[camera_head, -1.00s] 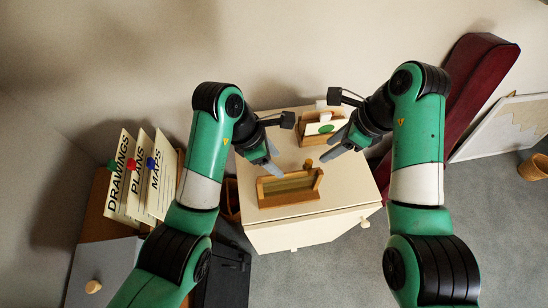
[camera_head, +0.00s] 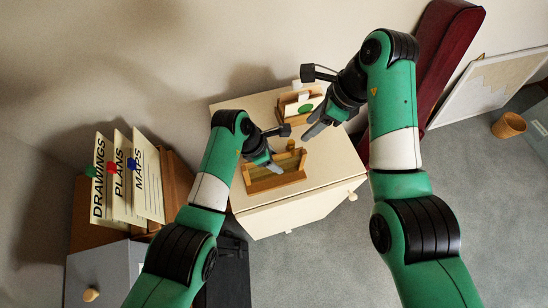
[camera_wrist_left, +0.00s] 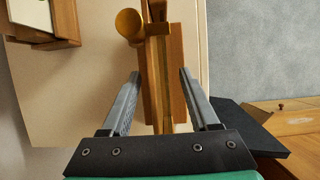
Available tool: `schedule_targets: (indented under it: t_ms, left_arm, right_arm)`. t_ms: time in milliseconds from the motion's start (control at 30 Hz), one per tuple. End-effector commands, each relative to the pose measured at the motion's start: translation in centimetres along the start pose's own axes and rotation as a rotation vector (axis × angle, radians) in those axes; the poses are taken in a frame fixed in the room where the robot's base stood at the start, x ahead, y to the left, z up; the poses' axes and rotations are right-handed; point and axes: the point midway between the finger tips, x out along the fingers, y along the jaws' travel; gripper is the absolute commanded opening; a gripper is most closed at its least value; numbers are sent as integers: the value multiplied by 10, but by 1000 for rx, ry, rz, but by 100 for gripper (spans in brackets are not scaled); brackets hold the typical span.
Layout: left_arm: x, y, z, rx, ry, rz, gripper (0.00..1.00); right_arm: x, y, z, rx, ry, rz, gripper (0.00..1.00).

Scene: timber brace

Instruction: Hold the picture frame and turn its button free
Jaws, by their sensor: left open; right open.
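The wooden picture frame (camera_head: 262,184) stands on the cream cabinet top, with a greenish pane and raised ends. In the left wrist view, the frame (camera_wrist_left: 172,75) is seen edge-on between my left fingers, with a gap on both sides. A round golden-brown knob, apparently the button (camera_wrist_left: 129,23), sits at its far end; it looks small in the head view (camera_head: 291,146). My left gripper (camera_head: 273,169) is open at the frame, straddling it. My right gripper (camera_head: 309,136) is open and empty, a little behind and right of the knob, apart from it.
A wooden holder (camera_head: 285,117) with cards, one bearing a green dot, stands behind on the cabinet top (camera_head: 325,165). Upright folders (camera_head: 128,190) stand at left. A dark red case (camera_head: 438,60) and a leaning board (camera_head: 485,90) are at right. The cabinet's front right top is clear.

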Motion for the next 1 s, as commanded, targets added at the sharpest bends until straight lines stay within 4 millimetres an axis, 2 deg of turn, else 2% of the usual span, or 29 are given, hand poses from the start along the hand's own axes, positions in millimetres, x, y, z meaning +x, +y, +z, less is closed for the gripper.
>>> schedule_targets:
  t_ms: [167, 500, 1000]
  left_arm:
    - [0, 0, 0, 0, 0, 1, 61]
    - [0, 0, 0, 0, 0, 1, 2]
    - [-1, 0, 0, 0, -1, 1, 0]
  right_arm:
    - [0, 0, 0, 0, 0, 0, 50]
    - [0, 0, 0, 0, 0, 0, 50]
    - [0, 0, 0, 0, 0, 0, 50]
